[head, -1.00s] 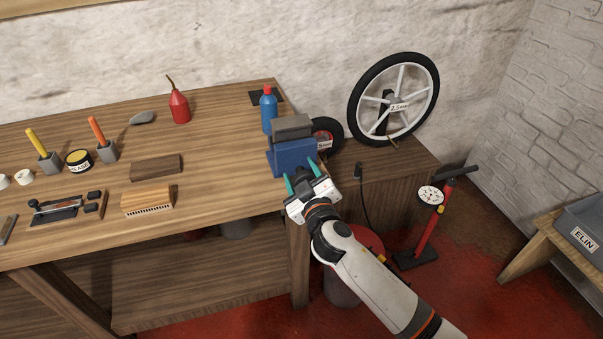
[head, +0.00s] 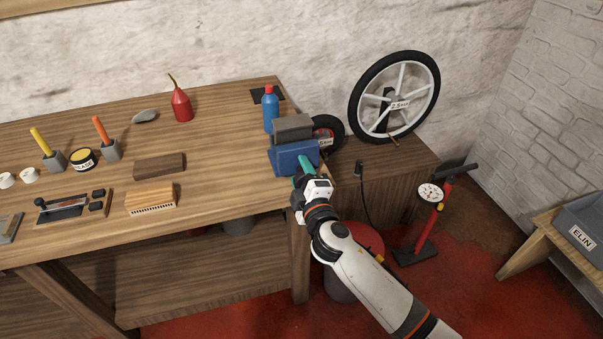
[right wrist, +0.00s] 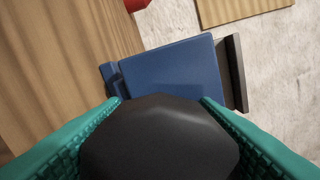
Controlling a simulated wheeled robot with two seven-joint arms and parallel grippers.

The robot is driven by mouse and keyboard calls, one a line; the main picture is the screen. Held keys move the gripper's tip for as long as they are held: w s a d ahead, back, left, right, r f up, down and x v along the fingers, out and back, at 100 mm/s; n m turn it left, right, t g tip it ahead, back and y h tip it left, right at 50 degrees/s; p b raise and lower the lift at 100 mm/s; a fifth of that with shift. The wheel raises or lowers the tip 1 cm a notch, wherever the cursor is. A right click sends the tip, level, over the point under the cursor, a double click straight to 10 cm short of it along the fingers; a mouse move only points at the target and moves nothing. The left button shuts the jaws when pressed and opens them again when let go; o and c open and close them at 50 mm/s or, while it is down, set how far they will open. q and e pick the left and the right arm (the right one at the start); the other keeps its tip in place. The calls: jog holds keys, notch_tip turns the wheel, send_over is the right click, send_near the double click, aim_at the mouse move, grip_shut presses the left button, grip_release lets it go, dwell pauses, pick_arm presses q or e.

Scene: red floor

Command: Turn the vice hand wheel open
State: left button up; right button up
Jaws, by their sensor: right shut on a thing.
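The blue vice (head: 293,157) with its grey top jaw (head: 293,127) stands at the right front corner of the workbench. In the right wrist view its blue body (right wrist: 172,78) lies behind the dark, rounded hand wheel (right wrist: 160,140). My right gripper (head: 304,166) is at the front of the vice, its teal fingers on either side of the wheel and shut on it. The right wrist view shows the fingers (right wrist: 160,115) at the wheel's left and right. In the head view the gripper hides the wheel. My left gripper is not in view.
A blue bottle (head: 270,109) stands just behind the vice, and a small black wheel (head: 327,133) is at its right. A large spoked wheel (head: 395,97) leans on the wall. A red floor pump (head: 440,205) stands at right.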

jog(key=shift+f, duration=0.15)
dwell(0.4)
jog(key=o, duration=1)
jog(key=shift+s, duration=0.1)
jog(key=shift+c, duration=0.2)
